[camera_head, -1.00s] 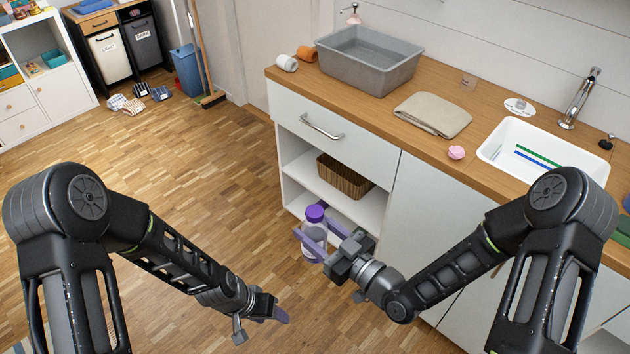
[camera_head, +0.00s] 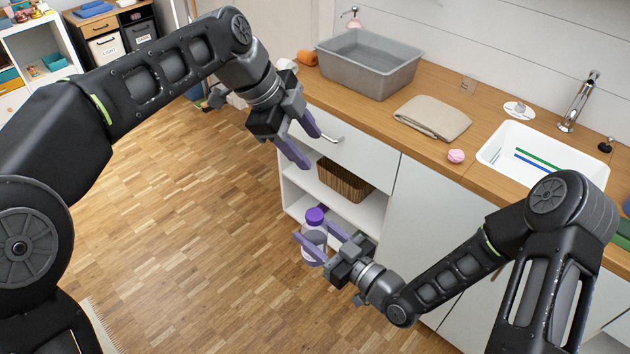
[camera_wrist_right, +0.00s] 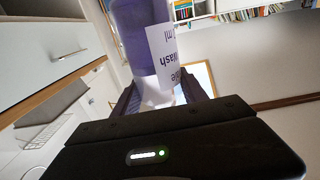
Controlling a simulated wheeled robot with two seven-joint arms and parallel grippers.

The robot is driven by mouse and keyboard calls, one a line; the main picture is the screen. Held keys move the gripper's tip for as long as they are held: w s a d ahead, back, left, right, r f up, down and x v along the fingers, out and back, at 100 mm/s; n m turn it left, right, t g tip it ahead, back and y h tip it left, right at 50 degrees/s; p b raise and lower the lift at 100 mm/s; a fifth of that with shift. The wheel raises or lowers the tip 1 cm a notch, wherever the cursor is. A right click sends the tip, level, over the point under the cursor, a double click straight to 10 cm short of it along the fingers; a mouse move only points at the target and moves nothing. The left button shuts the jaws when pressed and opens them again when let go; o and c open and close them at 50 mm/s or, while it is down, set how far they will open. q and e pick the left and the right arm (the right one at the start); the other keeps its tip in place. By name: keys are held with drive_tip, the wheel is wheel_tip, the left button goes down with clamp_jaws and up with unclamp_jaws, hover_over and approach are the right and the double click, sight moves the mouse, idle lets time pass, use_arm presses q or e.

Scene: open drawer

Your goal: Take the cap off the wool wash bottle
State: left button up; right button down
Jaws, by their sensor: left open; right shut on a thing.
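My right gripper (camera_head: 317,246) is shut on the bottle's body, below the cap. In the right wrist view the bottle (camera_wrist_right: 133,35) shows between the fingers, with part of a white label reading "Wash"; the cap is out of that view. My left gripper (camera_head: 309,146) is open and empty, above the cap and in front of the drawer, fingers pointing down and right.
The wooden counter (camera_head: 400,95) holds a grey basin (camera_head: 367,65), a folded beige cloth (camera_head: 432,118), a pink ball (camera_head: 456,156) and a white sink (camera_head: 490,150). A wicker basket (camera_head: 344,180) sits on the shelf under the closed drawer. The floor to the left is clear.

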sight(315, 214)
use_arm(q)
drive_tip(key=s+f+m+y, duration=0.1)
drive_tip(key=f+m, duration=0.1)
drive_tip(key=m, duration=0.2)
drive_tip(key=s+d+f+m+g+y, duration=0.1)
drive_tip(key=f+m+y, duration=0.1)
drive_tip(key=m, duration=0.2)
drive_tip(key=s+f+m+y, duration=0.1)
drive_tip(key=f+m, duration=0.1)
drive_tip(key=m, duration=0.2)
drive_tip(key=shift+d+f+g+y, duration=0.25)
drive_tip(key=shift+d+g+y, duration=0.05)
drive_tip(key=shift+d+y, duration=0.1)
drive_tip(key=shift+a+f+m+y, duration=0.1)
drive_tip(key=shift+f+m+y, duration=0.3)
drive_tip(key=shift+m, duration=0.6)
drive_tip(key=shift+f, duration=4)
drive_tip(key=shift+c, duration=0.3)
clamp_jaws()
